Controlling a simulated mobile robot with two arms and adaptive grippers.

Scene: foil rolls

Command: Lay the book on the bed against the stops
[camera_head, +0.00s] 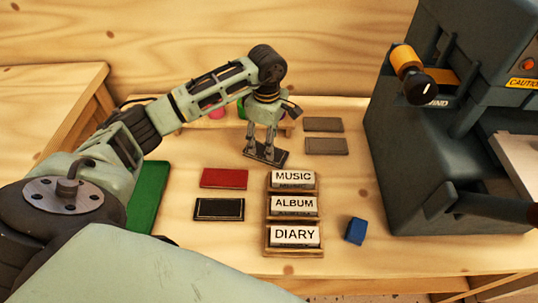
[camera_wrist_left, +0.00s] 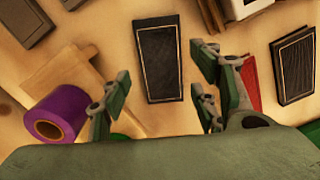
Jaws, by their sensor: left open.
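My left gripper (camera_head: 265,149) is open above a dark book (camera_head: 266,155) lying on the table. In the left wrist view, my fingers (camera_wrist_left: 157,108) are spread, and this black book (camera_wrist_left: 159,62) with a thin gold border lies below and ahead of them. I cannot tell whether the fingertips touch it. Another black gold-bordered book (camera_head: 219,209) lies nearer, beside a red book (camera_head: 223,178). A pale plate (camera_head: 517,160), perhaps the bed, sticks out of the dark machine at the right edge; I cannot make out its stops. My right gripper is not in view.
Wooden holders labelled MUSIC (camera_head: 293,177), ALBUM (camera_head: 293,205) and DIARY (camera_head: 294,235) stand mid-table. A blue block (camera_head: 355,231) lies beside them. Two grey books (camera_head: 326,146) lie behind. A purple roll (camera_wrist_left: 58,115) shows in the wrist view. The dark machine (camera_head: 410,165) fills the right.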

